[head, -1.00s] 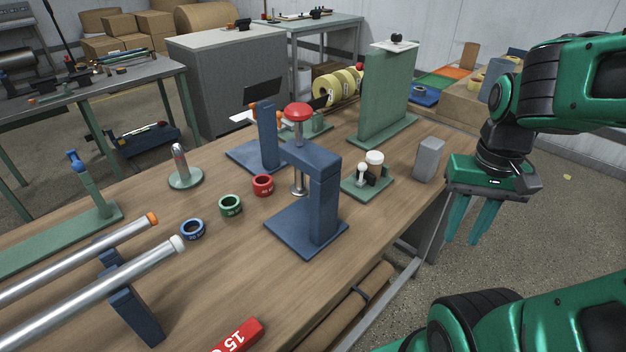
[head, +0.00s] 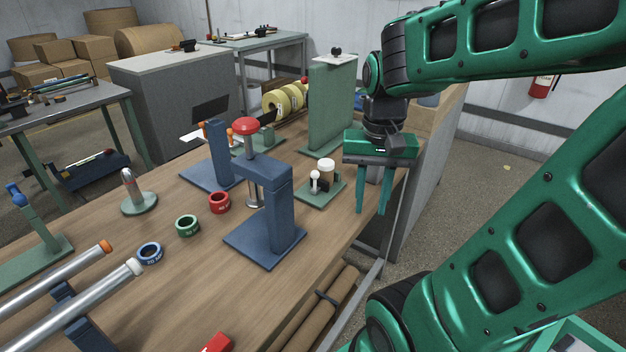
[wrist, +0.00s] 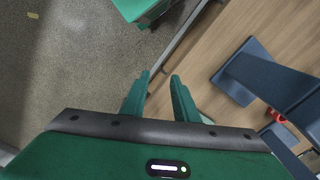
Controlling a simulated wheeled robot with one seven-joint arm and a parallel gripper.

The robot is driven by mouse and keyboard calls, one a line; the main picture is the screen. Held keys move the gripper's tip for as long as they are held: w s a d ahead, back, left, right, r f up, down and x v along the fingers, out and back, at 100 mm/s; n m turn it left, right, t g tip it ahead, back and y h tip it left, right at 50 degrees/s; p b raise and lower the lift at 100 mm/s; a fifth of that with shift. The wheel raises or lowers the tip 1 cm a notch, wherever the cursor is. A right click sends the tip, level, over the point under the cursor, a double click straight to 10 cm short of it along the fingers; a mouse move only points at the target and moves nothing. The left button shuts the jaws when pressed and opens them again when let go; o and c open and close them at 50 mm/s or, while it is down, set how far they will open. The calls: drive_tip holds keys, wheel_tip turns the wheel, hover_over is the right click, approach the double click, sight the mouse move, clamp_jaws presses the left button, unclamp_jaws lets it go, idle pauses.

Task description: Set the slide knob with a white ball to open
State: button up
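My gripper (head: 372,212) hangs fingers-down to the right of this fixture, near the bench edge. Its two green fingers are apart with nothing between them. In the wrist view the fingers (wrist: 158,82) also show a gap, over the bench edge and floor. The white ball does not show in the wrist view.
A blue press (head: 275,215) with a red knob (head: 246,125) stands left of the fixture. A tall green panel (head: 333,105) stands behind it. Red, green and blue rings lie further left on the bench (head: 180,265). Brown rolls (head: 325,305) lie below the front edge.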

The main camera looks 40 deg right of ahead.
drive_tip(key=w+d+r+m, duration=0.2)
drive_tip(key=w+m, duration=0.2)
drive_tip(key=w, duration=0.9)
drive_tip(key=m, duration=0.4)
hover_over(314, 173)
drive_tip(key=shift+w+d+f, duration=0.15)
drive_tip(key=shift+w+d, duration=0.15)
drive_tip(key=shift+w, duration=0.05)
drive_tip(key=shift+w+f, duration=0.1)
drive_tip(key=shift+f, duration=0.15)
wheel_tip(314, 173, down, 10)
drive_tip(key=shift+f, duration=0.1)
